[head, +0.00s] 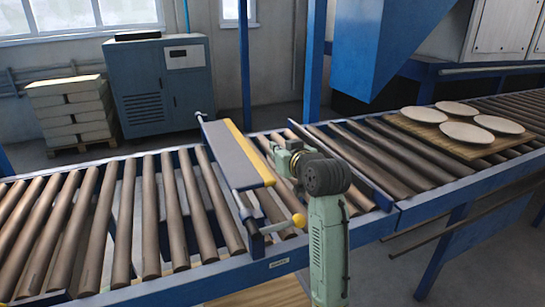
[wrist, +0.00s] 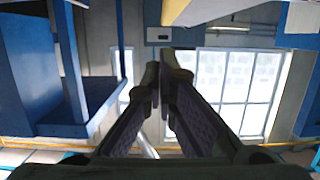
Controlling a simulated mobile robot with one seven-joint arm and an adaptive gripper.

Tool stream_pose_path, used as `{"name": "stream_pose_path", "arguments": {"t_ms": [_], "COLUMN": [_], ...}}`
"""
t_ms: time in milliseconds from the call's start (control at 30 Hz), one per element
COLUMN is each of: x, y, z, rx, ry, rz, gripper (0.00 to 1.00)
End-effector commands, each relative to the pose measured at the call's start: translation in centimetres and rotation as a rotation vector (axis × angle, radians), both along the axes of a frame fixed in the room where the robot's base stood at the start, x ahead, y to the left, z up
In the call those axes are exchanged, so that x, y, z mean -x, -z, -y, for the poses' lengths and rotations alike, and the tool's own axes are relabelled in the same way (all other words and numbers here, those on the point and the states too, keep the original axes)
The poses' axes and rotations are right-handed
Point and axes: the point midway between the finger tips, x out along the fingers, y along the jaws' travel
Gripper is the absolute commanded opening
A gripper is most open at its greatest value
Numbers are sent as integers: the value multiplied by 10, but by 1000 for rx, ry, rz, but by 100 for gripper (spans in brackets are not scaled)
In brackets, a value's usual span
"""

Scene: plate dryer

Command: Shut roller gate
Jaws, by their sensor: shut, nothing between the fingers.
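The roller gate, seen as a grey panel with a yellow edge (head: 232,158), spans the roller conveyor crosswise in the head view. It stands raised and tilted above the rollers.
The roller conveyor (head: 180,210) runs left and right of the gate. Several plates (head: 468,132) lie on a wooden board (head: 432,130) at the right. A blue hood (head: 385,40) hangs over the line. A blue cabinet (head: 160,90) and stacked slabs (head: 72,110) stand behind.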

Motion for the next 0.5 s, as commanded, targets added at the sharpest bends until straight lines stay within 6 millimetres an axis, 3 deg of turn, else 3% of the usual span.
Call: {"name": "stream_pose_path", "arguments": {"t_ms": [167, 300, 500], "x": [-35, -31, -31], "y": [6, 31, 46], "z": [-12, -10, -10], "rx": [1, -2, 0], "ry": [-1, 2, 0], "rz": [-3, -4, 0], "gripper": [0, 0, 0]}}
